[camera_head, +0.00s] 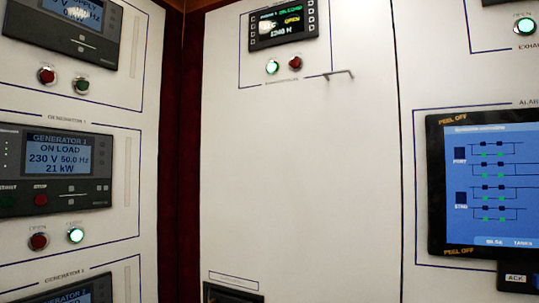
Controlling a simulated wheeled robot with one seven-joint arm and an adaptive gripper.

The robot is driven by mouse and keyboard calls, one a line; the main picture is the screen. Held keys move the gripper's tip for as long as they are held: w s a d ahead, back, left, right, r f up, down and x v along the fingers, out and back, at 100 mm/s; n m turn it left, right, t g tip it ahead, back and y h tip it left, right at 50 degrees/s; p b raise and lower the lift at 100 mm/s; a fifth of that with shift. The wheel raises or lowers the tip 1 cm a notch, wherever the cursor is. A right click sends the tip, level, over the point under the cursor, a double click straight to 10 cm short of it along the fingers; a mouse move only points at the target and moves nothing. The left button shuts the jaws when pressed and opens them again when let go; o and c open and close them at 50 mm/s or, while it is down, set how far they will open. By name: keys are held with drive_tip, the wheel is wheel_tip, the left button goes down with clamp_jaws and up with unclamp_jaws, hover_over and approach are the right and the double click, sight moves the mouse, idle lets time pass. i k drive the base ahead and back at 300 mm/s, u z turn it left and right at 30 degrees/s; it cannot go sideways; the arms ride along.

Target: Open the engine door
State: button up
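A tall white panel (300,180) fills the middle of the head camera view. It stands flush, with a thin dark seam along its right edge. A small dark bar handle (340,74) sticks out near its upper part. No readable label names it as the engine door, so I cannot tell for sure that it is this door. My gripper is not in view.
Generator panels (60,170) are at left, past a dark red post (181,150). A blue alarm screen (490,185) is at right. A dark box (232,293) sits at the bottom.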

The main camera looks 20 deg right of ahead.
sight(301, 197)
drive_tip(key=z, duration=2.35)
drive_tip(key=k, duration=0.95)
drive_tip(key=u, duration=0.85)
drive_tip(key=i, duration=0.5)
